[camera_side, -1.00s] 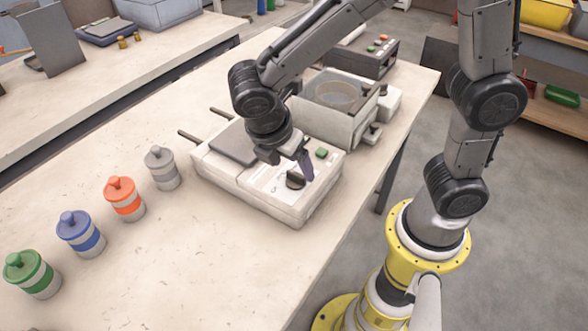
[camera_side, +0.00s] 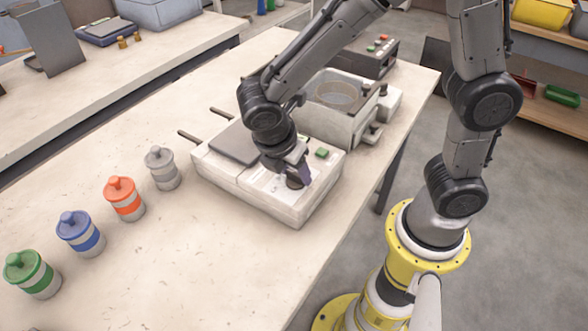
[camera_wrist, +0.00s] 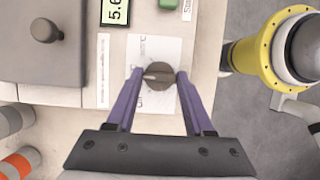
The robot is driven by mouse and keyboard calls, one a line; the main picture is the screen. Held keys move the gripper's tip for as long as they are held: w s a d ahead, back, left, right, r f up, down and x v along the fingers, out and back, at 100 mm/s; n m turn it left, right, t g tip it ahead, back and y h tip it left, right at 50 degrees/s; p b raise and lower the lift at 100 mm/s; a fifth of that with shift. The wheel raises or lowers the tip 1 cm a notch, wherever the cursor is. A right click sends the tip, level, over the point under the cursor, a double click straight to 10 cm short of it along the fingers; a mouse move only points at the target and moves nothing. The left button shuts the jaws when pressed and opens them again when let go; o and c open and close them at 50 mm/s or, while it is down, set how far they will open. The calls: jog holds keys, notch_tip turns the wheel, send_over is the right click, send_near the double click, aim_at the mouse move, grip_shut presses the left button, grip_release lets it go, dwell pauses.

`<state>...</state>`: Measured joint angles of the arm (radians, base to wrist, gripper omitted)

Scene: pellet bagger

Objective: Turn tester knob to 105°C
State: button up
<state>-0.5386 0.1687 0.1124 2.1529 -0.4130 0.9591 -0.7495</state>
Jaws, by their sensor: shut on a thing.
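The tester (camera_side: 270,211) is a low white box on the bench with a grey lid (camera_side: 236,143) on its left part and a green button (camera_side: 321,153). Its dark round knob (camera_wrist: 158,75) sits on a white dial label (camera_wrist: 146,50); a pale pointer mark on it faces left in the wrist view. The label's print is too small to read. My gripper (camera_wrist: 155,76) has purple fingers, one on each side of the knob, shut on it. In the side view my gripper (camera_side: 296,177) comes down over the knob, which it partly hides.
A display reading 5.6 (camera_wrist: 115,12) is partly cut off in the wrist view. Several lidded jars, including a grey one (camera_side: 162,168) and an orange one (camera_side: 124,198), stand left of the tester. A grey box machine (camera_side: 335,105) stands close behind it. The bench front is clear.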

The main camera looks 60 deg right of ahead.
grip_shut()
jog(key=shift+m, duration=0.3)
jog(key=m+g, duration=0.1)
jog(key=m, duration=0.1)
jog(key=m+g, duration=0.1)
jog(key=m, duration=0.1)
jog(key=shift+w+m, duration=0.2)
jog(key=shift+m, duration=0.1)
jog(key=m+g+y, duration=0.1)
jog(key=m, duration=0.2)
jog(key=m+y, duration=0.1)
jog(key=m, duration=0.2)
jog(key=shift+w+d+m+g, duration=0.1)
jog(key=shift+d+m+g, duration=0.05)
jog(key=shift+m+g, duration=0.2)
jog(key=o, duration=1.1)
grip_release()
jog(key=shift+o, duration=0.2)
